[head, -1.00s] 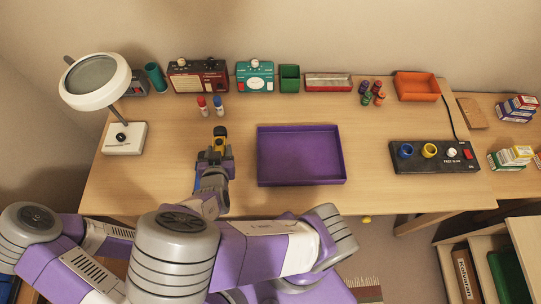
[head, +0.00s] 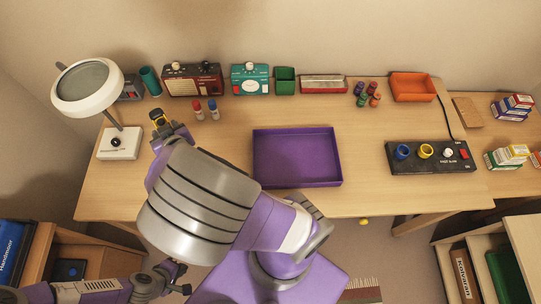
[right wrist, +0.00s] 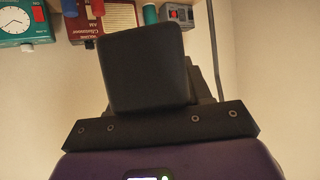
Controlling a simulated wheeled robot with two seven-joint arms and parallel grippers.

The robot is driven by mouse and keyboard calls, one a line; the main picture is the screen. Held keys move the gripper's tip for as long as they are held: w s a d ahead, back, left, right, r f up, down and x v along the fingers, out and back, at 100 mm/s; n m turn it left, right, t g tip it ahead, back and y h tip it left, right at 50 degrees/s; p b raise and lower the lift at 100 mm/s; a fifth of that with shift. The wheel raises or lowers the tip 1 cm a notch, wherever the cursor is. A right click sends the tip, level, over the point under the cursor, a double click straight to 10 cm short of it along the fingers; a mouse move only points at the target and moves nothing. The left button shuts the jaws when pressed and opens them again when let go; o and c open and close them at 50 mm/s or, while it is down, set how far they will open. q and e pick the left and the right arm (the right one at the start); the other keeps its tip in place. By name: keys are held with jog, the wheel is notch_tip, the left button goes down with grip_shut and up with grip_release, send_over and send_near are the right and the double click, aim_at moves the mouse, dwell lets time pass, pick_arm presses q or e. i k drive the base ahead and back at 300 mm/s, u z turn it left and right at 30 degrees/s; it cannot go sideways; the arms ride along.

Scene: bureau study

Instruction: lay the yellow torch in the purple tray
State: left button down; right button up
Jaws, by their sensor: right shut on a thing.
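The purple tray (head: 297,180) lies empty on the desk, right of my right arm. The yellow torch (head: 158,114) shows as a small yellow and dark piece near the lamp base. My right gripper (head: 161,122) is shut on it, well left of the tray; my own arm hides much of the grip. In the right wrist view a large dark block fills the middle, and I cannot make out the torch there. My left gripper (head: 180,278) is at the lower left, below the desk's front edge, empty, with its fingers apart.
A magnifier lamp (head: 119,143) stands close left of the torch. Red and blue markers (head: 205,110) stand to its right, with a red radio (head: 192,80) and a teal clock (head: 250,79) behind. A black switch box (head: 430,157) lies right of the tray. Desk around the tray is clear.

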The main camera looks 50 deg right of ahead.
aim_at(276, 160)
jog(key=u, duration=1.5)
jog(key=k, duration=1.15)
jog(key=z, duration=0.95)
